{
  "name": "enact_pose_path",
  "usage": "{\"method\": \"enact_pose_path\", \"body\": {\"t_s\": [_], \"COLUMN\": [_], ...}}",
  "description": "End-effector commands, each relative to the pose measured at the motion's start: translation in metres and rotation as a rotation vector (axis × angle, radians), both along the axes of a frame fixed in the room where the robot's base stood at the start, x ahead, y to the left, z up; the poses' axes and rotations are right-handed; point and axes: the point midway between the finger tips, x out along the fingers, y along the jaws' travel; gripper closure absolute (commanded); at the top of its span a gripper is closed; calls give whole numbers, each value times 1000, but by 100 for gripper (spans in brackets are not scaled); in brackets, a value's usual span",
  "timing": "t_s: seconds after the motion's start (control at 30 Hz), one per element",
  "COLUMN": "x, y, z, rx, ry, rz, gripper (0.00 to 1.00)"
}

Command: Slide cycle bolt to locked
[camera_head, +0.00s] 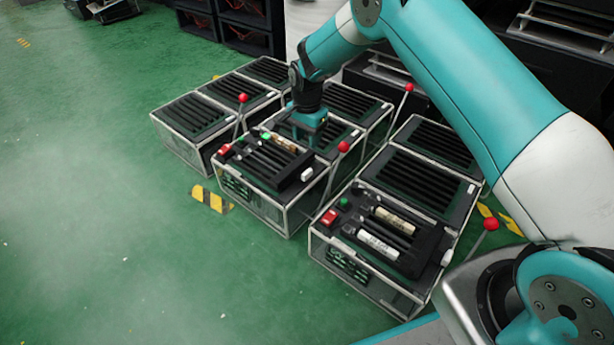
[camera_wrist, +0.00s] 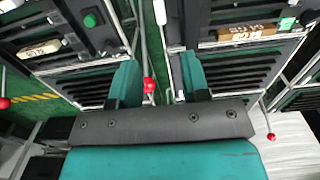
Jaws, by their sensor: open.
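My gripper (camera_head: 308,128) is over the middle black-topped unit, with its jaws apart. In the wrist view its two teal fingers (camera_wrist: 160,82) stand apart with nothing held between them. A red-knobbed lever (camera_wrist: 149,85) shows in the gap between the fingers, but I cannot tell how far below. No part is legibly marked as the cycle bolt. Small white tabs stick up at the side edges of the units, one on the middle unit (camera_head: 307,174) and one on the front right unit (camera_head: 446,257). I cannot tell which, if any, is the bolt.
The front units carry red buttons (camera_head: 331,217), green buttons (camera_head: 344,202) and pale labelled cylinders (camera_head: 378,244). Upright levers with red knobs (camera_head: 343,147) rise beside the units, close to my arm. Open green floor (camera_head: 80,220) lies at the left.

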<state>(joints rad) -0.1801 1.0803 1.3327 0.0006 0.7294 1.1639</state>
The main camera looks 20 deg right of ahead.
Motion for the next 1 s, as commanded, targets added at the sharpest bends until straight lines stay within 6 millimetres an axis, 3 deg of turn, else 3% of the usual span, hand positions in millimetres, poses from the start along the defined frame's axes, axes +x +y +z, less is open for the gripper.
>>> {"method": "enact_pose_path", "body": {"t_s": [0.03, 0.1, 0.5, 0.7, 1.0], "x": [0, 0, 0, 0, 0], "y": [0, 0, 0, 0, 0], "z": [-19, -36, -118, -134, -135], "rx": [0, 0, 0, 1, 1], "ry": [1, 1, 0, -2, -1], "rz": [1, 1, 2, 2, 2], "gripper": [57, 57, 57, 57, 57]}}
